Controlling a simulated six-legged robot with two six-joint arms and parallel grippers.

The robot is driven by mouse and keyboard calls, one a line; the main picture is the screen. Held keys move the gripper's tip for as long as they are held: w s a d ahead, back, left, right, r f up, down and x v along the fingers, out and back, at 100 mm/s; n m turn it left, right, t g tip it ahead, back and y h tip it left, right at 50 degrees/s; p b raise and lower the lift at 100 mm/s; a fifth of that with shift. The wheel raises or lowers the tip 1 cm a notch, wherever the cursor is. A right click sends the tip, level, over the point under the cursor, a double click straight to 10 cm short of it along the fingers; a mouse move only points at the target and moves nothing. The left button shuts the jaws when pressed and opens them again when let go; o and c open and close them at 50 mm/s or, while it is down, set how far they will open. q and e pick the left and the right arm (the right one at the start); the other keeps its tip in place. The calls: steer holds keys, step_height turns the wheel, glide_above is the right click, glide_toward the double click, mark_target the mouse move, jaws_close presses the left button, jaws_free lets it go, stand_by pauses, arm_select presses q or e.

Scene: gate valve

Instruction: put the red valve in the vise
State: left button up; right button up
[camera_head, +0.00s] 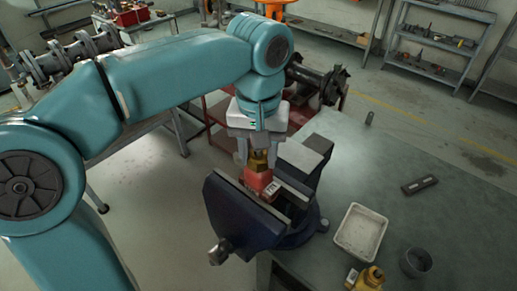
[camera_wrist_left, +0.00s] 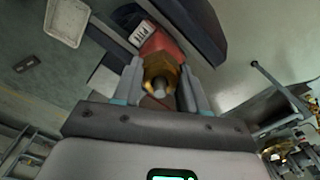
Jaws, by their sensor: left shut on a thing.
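The red valve (camera_head: 258,180) has a red body and a brass top. It sits between the jaws of the dark blue vise (camera_head: 240,213), at the corner of the workbench. My left gripper (camera_head: 258,158) comes down from above and is shut on the valve's brass part. In the left wrist view the gripper's fingers (camera_wrist_left: 160,85) stand on both sides of the brass hex, with the red body (camera_wrist_left: 162,45) beyond it, toward the vise (camera_wrist_left: 200,28). Whether the jaws touch the valve is hard to tell. My right gripper is not in view.
On the grey workbench (camera_head: 440,235) are a white tray (camera_head: 360,232), a dark grey cup (camera_head: 415,262), a brass valve (camera_head: 369,279) and a flat dark block (camera_head: 419,185). Shelves (camera_head: 440,45) stand behind. The bench's right side is mostly clear.

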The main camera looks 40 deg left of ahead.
arm_select(q)
steer(key=shift+f+b, duration=1.45)
steer(key=shift+f, duration=0.65)
steer(key=o, duration=1.3)
steer(key=shift+c, duration=0.2)
step_height(320, 180, up, 7)
steer(key=p, duration=0.7)
steer(key=shift+w, duration=0.1)
steer(key=shift+s, duration=0.2)
